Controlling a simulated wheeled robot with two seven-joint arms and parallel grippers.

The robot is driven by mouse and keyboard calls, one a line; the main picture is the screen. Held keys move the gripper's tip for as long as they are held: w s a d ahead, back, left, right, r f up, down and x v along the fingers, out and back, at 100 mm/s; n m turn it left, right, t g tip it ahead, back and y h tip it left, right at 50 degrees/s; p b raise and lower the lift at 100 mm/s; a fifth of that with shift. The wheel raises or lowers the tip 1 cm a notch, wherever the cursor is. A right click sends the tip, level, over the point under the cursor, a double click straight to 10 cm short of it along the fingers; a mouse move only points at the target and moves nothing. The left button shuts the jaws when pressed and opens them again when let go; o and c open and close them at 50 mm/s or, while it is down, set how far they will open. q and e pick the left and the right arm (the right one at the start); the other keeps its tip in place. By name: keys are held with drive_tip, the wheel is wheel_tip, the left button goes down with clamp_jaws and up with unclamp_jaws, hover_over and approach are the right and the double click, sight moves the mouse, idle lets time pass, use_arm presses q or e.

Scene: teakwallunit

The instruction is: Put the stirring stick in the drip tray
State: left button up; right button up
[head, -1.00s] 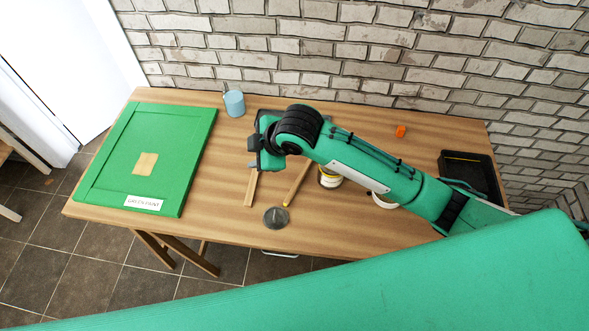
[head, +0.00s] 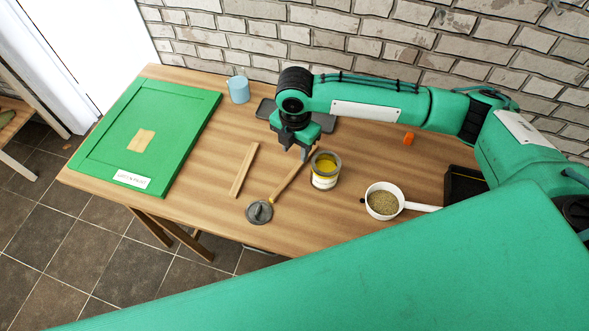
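The stirring stick (head: 288,182), thin and wooden with a yellow near end, lies slanted on the table between the yellow paint can and a grey lid. My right gripper (head: 303,153) points down at the stick's far end, beside the can. Its fingertips are small and partly hidden, so I cannot tell whether they are open or touch the stick. A flat dark tray (head: 265,109) lies behind the gripper, partly covered by it. A black tray (head: 462,183) stands at the right, partly hidden by my arm. I cannot tell which is the drip tray. My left gripper is not in view.
The open paint can (head: 325,172) stands right of the stick. The grey lid (head: 259,212) lies near its yellow end, and a flat wooden strip (head: 244,170) to its left.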

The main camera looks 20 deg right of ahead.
sight(296, 169)
wheel_tip(296, 169, down, 3)
drive_tip(key=shift+r, duration=0.1)
drive_tip(key=f, duration=0.2)
drive_tip(key=f+p, duration=0.1)
drive_tip(key=f, duration=0.1)
drive_tip(key=shift+s+d+f+p, duration=0.1)
drive_tip(key=shift+s+p, duration=0.1)
drive_tip(key=shift+p, duration=0.1)
drive_tip(key=shift+f, duration=0.55)
clamp_jaws()
